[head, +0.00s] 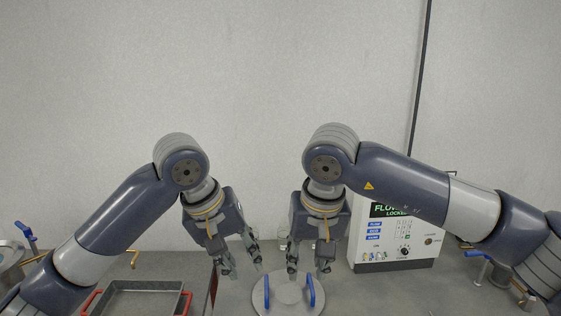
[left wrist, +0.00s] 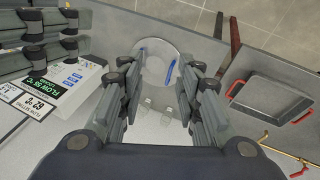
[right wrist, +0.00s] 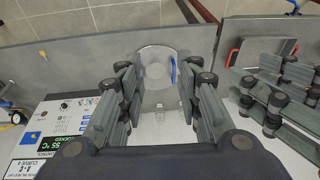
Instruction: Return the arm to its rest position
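My left gripper (head: 241,272) hangs down above the bench, left of the round metal lid (head: 287,294). Its fingers are apart with nothing between them, as the left wrist view (left wrist: 160,112) shows. My right gripper (head: 307,270) hangs down over the lid, close beside the left one. Its fingers are also apart and empty in the right wrist view (right wrist: 158,112). The lid has two blue handles, one at its left (head: 267,292) and one at its right (head: 311,291). Neither gripper holds a handle.
A white control box (head: 385,262) with a green display stands right of my right gripper. A grey tray (head: 140,286) with red handles lies at the left. Blue-handled valves stand at the far left (head: 26,231) and right (head: 474,253). Small clear pieces lie behind the lid.

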